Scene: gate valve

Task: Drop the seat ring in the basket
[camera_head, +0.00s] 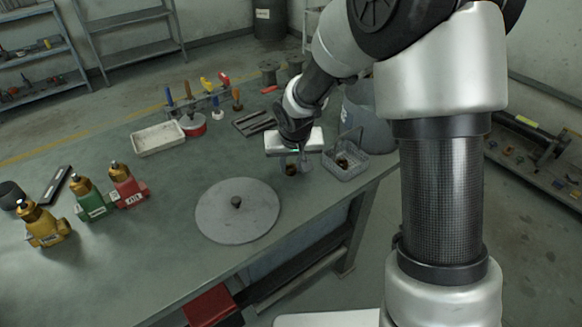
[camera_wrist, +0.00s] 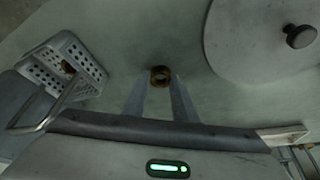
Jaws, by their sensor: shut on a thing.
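The seat ring is a small brass ring (camera_wrist: 160,70) held between the tips of my gripper (camera_wrist: 160,88) in the wrist view. In the head view the ring (camera_head: 291,170) shows just under my gripper (camera_head: 293,163), near the right side of the workbench. My gripper is shut on it. The basket (camera_head: 346,174) is a grey perforated box with a handle, just right of my gripper in the head view. It is at the left in the wrist view (camera_wrist: 88,68). A small brownish thing lies inside it. I cannot tell the exact gap between ring and bench.
A round grey plate with a knob (camera_head: 238,222) lies left of and nearer than my gripper. Yellow, green (camera_head: 90,198) and red valves stand at the left. A white tray (camera_head: 158,138) and upright tools are behind. A grey bucket (camera_head: 366,115) stands behind the basket.

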